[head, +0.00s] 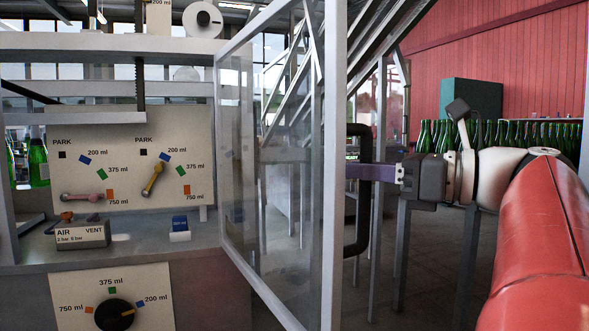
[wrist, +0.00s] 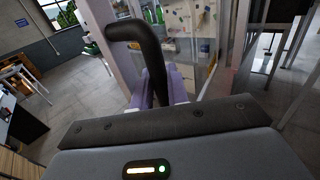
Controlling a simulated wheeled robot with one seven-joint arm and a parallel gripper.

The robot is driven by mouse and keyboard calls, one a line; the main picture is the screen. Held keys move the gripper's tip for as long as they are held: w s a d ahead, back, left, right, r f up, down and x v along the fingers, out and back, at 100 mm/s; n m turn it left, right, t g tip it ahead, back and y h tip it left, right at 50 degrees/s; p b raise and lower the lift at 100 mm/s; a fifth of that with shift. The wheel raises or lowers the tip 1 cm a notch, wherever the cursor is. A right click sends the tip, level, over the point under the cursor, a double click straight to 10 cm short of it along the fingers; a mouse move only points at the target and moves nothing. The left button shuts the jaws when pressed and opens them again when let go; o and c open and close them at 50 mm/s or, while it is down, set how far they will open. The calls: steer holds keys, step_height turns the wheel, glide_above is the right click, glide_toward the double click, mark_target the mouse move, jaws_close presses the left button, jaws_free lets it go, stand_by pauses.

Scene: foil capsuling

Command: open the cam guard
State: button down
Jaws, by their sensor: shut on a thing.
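The cam guard (head: 285,190) is a clear panel in a grey frame, swung out from the machine at an angle in the head view. Its black bar handle (head: 361,240) stands on the outer edge of the frame. My gripper (head: 360,172) reaches in from the right, and its purple fingers are shut on the handle's upright part. In the wrist view the handle (wrist: 140,35) rises between the purple fingers, with its bent end above them. The fingertips are partly hidden behind the handle in both views.
The machine panel (head: 130,155) carries two levers marked PARK, 200, 375 and 750 ml. Below are an air vent block (head: 83,235) and a rotary knob (head: 114,313). Many green bottles (head: 500,135) stand at the back right. Open floor shows beyond the guard.

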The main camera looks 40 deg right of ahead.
steer(key=shift+w, duration=0.1)
steer(key=c, duration=1.4)
jaws_free()
steer(key=shift+c, duration=0.2)
steer(key=v, duration=0.7)
steer(key=shift+s, duration=0.35)
steer(key=shift+d, duration=0.1)
